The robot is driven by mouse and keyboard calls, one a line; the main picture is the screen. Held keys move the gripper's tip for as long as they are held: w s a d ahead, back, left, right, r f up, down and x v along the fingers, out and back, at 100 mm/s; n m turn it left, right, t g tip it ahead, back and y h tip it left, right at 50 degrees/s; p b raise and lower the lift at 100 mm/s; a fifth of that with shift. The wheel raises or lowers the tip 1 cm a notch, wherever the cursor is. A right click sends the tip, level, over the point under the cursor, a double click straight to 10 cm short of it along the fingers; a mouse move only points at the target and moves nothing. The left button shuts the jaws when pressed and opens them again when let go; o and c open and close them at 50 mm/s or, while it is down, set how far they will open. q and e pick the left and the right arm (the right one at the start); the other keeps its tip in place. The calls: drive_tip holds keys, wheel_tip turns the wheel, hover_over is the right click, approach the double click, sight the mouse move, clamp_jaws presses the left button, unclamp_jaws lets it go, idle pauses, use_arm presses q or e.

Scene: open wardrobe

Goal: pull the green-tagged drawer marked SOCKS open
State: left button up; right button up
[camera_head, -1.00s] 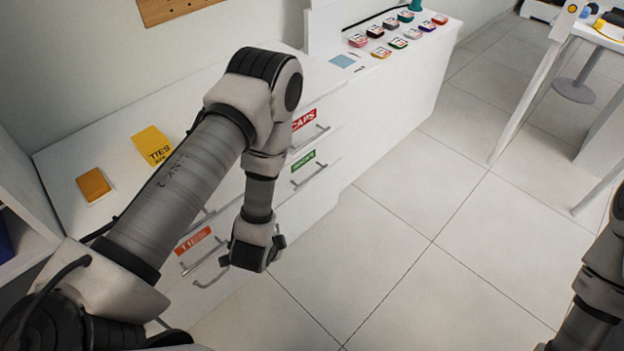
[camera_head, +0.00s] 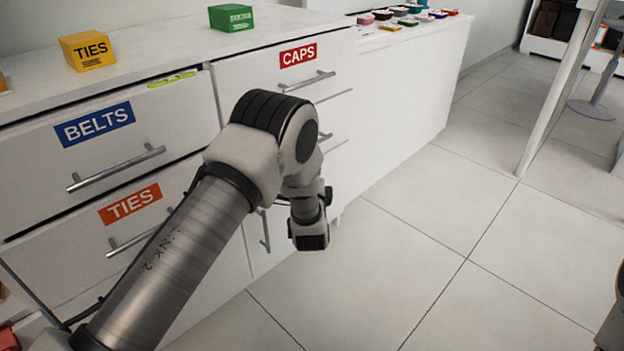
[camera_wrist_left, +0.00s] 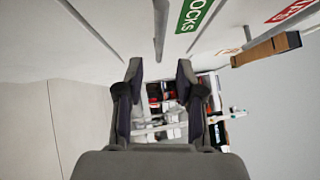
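In the left wrist view the green SOCKS tag (camera_wrist_left: 193,14) is at the top, partly cut off, on a white drawer front. A metal bar handle (camera_wrist_left: 161,28) runs beside the tag. My left gripper (camera_wrist_left: 160,72) is open, its fingers apart with nothing between them, and the handle is above the gap in the picture. In the head view my left gripper (camera_head: 310,236) hangs in front of the right-hand drawer column, below the CAPS drawer (camera_head: 245,85). My arm hides the SOCKS tag there. My right gripper is not in view.
The BELTS drawer (camera_head: 190,115) and TIES drawer (camera_head: 75,240) are left of my arm. Clear tiled floor (camera_head: 420,240) lies to the right.

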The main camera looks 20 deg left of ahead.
use_arm(q)
drive_tip(key=b+x, duration=0.3)
drive_tip(key=x, duration=0.5)
drive_tip(key=shift+f, duration=0.1)
drive_tip(key=shift+s, duration=0.1)
clamp_jaws()
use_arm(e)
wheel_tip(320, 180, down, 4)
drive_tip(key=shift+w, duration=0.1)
